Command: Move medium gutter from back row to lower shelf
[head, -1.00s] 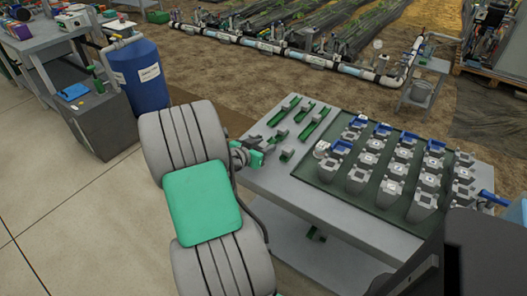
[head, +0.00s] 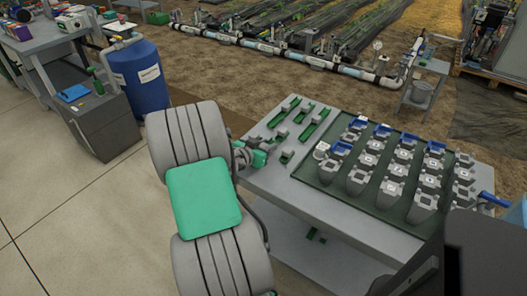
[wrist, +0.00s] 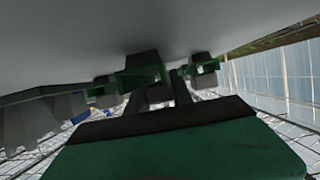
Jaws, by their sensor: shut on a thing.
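My gripper (head: 262,155) is at the left edge of the table, beside the gutters and partly hidden by my arm. In the wrist view its two dark fingers (wrist: 160,84) are shut on a green and grey gutter piece (wrist: 158,94), mostly hidden between them. Which gutter it is by size I cannot tell. Several green gutters with grey ends lie on the table's left part, among them a far one (head: 290,103), a long one (head: 307,131) and a short near one (head: 287,157). The lower shelf (head: 290,255) shows under the table, with small green pieces (head: 312,234) on it.
A blue barrel (head: 140,77) and grey cabinet (head: 97,122) stand at left. The shelf's visible front part is bare.

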